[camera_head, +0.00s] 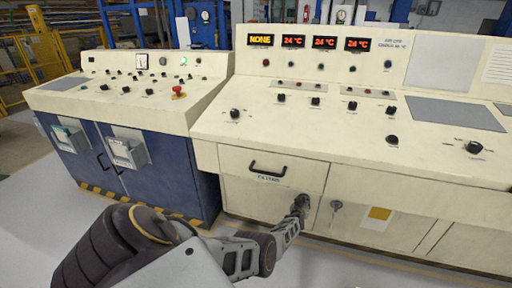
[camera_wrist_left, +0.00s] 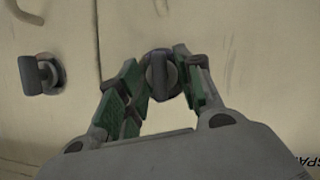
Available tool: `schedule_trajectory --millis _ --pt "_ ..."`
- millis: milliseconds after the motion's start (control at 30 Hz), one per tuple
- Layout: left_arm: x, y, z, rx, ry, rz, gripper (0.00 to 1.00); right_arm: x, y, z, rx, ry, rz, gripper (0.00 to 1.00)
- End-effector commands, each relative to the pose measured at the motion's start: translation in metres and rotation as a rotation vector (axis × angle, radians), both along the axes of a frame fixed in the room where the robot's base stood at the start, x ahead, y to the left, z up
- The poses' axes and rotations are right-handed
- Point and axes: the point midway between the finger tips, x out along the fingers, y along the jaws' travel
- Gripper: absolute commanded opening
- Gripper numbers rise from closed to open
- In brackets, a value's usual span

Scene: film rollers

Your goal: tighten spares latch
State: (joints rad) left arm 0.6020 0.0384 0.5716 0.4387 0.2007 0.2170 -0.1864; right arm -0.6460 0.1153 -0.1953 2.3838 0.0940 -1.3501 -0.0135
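The spares latch is a dark, round turn-knob with a raised ridge. In the left wrist view the latch (camera_wrist_left: 161,76) sits between the fingertips of my left gripper (camera_wrist_left: 163,80), which has green pads. Both tips appear to touch its sides, and the ridge runs roughly up and down in that view. My right gripper is not in view.
A second latch (camera_head: 337,205), also in the wrist view (camera_wrist_left: 40,74), is on the neighbouring panel. A black handle (camera_head: 267,170) is above the spares label. The cream console (camera_head: 350,150) has knobs and red displays. A blue cabinet (camera_head: 150,170) stands left.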

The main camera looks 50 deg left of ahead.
Motion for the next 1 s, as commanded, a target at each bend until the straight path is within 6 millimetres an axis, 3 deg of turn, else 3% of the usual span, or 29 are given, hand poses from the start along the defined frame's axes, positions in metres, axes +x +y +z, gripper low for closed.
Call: schedule_trajectory --millis 1000 --pt "-0.001 0.001 -0.002 -0.235 -0.144 -0.001 0.36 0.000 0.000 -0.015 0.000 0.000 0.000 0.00"
